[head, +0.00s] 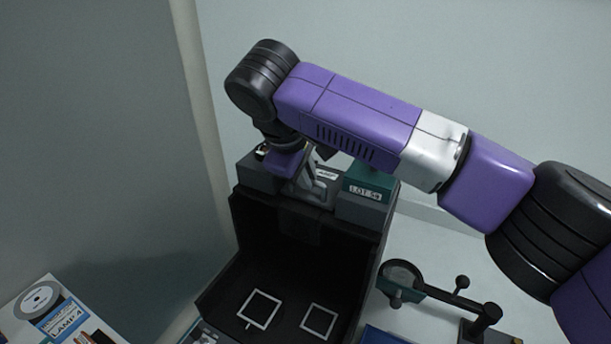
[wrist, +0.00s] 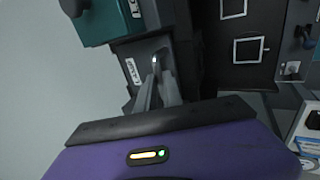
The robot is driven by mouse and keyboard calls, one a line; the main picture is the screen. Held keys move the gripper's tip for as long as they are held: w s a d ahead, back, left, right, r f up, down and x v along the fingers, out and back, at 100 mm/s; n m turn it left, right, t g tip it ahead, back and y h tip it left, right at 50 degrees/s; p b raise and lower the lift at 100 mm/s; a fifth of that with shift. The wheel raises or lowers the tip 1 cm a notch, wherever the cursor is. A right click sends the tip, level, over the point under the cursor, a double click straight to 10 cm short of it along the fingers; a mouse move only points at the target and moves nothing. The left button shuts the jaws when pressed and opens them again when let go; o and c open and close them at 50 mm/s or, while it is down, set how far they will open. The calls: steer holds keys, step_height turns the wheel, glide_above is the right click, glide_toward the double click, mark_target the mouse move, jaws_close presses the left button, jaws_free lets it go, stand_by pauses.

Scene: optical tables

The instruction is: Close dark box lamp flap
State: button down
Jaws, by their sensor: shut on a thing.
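The dark box (head: 290,245) stands open at the front, with two white square outlines on its black floor. Its inside also shows at the upper right of the wrist view (wrist: 225,62). My gripper (head: 308,188) is at the grey lamp housing on top of the box. In the wrist view its fingers (wrist: 156,80) are close together in a grey recess beside a white label (wrist: 133,71). They are shut on a small part there, which I take for the lamp flap. The fingers mostly hide that part, so its angle cannot be told.
A magnifier stand (head: 440,297) is right of the box. A printed lamp leaflet (head: 55,312) lies at lower left. A grey wall panel rises on the left.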

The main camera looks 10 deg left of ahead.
steer(key=shift+s+a+f, duration=0.1)
steer(key=shift+s+f, duration=0.2)
steer(key=shift+f, duration=0.1)
steer(key=c, duration=1.5)
jaws_free()
steer(key=shift+r, duration=0.1)
steer(key=shift+r, duration=0.25)
steer(key=b+v, duration=0.1)
steer(key=v, duration=0.6)
steer(key=shift+b, duration=0.3)
steer(key=shift+s+a, duration=0.15)
